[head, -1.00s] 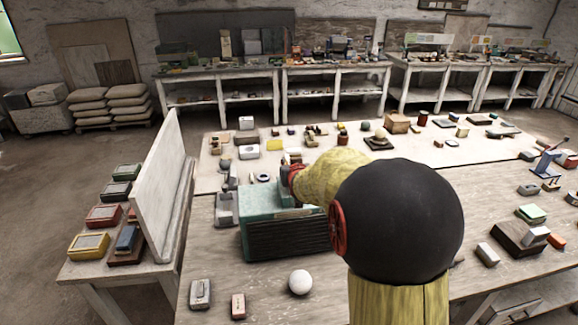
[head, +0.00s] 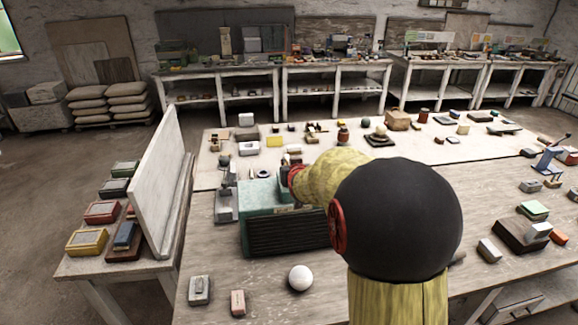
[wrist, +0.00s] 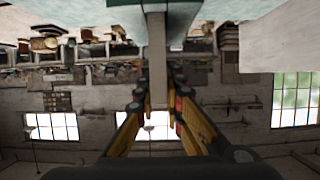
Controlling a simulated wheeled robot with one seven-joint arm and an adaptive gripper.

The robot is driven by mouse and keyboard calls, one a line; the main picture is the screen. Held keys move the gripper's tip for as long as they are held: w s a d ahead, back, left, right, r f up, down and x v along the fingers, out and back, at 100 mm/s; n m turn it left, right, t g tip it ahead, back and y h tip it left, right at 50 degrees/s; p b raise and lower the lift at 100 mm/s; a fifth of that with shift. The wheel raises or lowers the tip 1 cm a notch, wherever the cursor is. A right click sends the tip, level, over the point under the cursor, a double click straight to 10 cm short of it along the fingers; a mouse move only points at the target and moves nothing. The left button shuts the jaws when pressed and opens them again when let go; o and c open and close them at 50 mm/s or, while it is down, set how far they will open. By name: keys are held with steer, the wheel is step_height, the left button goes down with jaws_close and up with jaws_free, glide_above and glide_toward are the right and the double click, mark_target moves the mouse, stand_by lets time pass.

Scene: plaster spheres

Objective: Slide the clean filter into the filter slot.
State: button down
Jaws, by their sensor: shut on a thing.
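A teal box-shaped housing (head: 258,207) with a dark ribbed front (head: 288,236) stands on the near table, left of my arm in the head view. My gripper (wrist: 157,92) is shut on a flat grey piece, taken as the clean filter (wrist: 157,55), seen edge-on in the wrist view. The filter runs up to the top of that picture, between pale teal surfaces. In the head view my arm reaches over the housing, and its red wrist part is at the housing's top right. My arm hides the fingers and filter there. The slot's opening cannot be made out.
A white upright board (head: 160,190) stands left of the housing, with several framed pads (head: 88,241) beyond it. A white ball (head: 300,279) and two small blocks (head: 200,290) lie in front. Small objects crowd the table behind the housing.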

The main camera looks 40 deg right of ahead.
steer(key=shift+f+b, duration=0.45)
steer(key=shift+f, duration=0.2)
steer(key=c, duration=1.8)
jaws_free()
steer(key=shift+c, duration=0.2)
steer(key=shift+r, duration=0.15)
steer(key=shift+r+p, duration=0.9)
steer(key=shift+r, duration=1)
